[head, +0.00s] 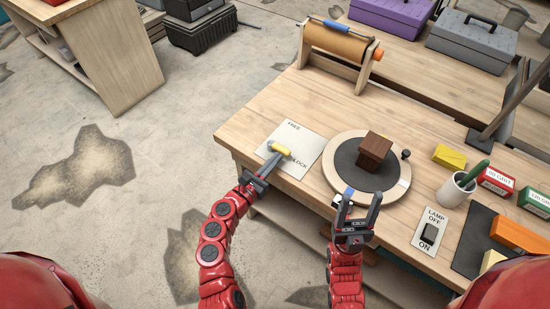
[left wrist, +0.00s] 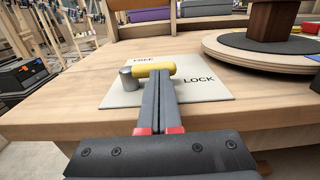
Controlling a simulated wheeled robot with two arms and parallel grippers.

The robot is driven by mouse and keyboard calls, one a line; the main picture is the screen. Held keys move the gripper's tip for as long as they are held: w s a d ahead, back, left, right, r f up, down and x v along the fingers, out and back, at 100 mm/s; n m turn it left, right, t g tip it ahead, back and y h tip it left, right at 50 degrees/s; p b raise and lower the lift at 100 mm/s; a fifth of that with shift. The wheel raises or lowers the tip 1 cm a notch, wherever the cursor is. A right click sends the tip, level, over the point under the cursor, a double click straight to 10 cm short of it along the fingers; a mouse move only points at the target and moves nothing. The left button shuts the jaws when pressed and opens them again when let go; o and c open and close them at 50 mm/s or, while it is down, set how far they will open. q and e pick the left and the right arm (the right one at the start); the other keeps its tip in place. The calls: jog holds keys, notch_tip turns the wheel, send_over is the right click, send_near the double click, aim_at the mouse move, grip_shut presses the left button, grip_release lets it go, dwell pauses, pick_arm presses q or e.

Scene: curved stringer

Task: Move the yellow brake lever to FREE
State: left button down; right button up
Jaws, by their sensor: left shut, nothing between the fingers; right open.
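The yellow brake lever (head: 281,150) sits on a pale plate (head: 301,138) marked FREE at the far side and LOCK at the right. In the left wrist view the yellow lever (left wrist: 154,70) extends rightward from a grey post (left wrist: 128,78), its free end near the LOCK word. My left gripper (head: 271,160) is shut and empty, its fingertips right at the lever's near side; I cannot tell whether they touch it. In the left wrist view the shut fingers (left wrist: 160,92) overlap the lever's lower edge. My right gripper (head: 359,203) is open and empty in front of the round turntable.
A turntable (head: 337,176) with a brown block (head: 374,151) stands right of the plate. A paper roll holder (head: 337,48) stands behind. A cup (head: 456,190), lamp switch plate (head: 429,231) and small boxes crowd the right.

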aim_at(286, 157)
pick_arm(q)
jog(key=shift+w+d+n+t+y, duration=0.1)
jog(key=shift+d+n+t+y, duration=0.35)
jog(key=shift+y, duration=0.25)
jog(key=shift+w+d+n+y, duration=0.1)
jog(key=shift+n+y, duration=0.3)
jog(key=shift+n, duration=0.05)
jog(key=shift+d+f+n+t+y+b, duration=0.1)
jog(key=shift+d+n+t+y+b, duration=0.2)
jog(key=shift+y, duration=0.2)
jog(key=shift+d+n+t+y+b, duration=0.1)
jog(key=shift+n+t+y+b, duration=0.05)
jog(key=shift+n+t+y, duration=0.3)
jog(key=shift+w, duration=0.2)
jog(key=shift+w+d+b, duration=0.65)
jog(key=shift+w+d, duration=0.05)
jog(key=shift+d, duration=0.2)
jog(key=shift+w+d, duration=0.2)
jog(key=shift+w, duration=0.1)
jog(key=shift+w+d, duration=0.1)
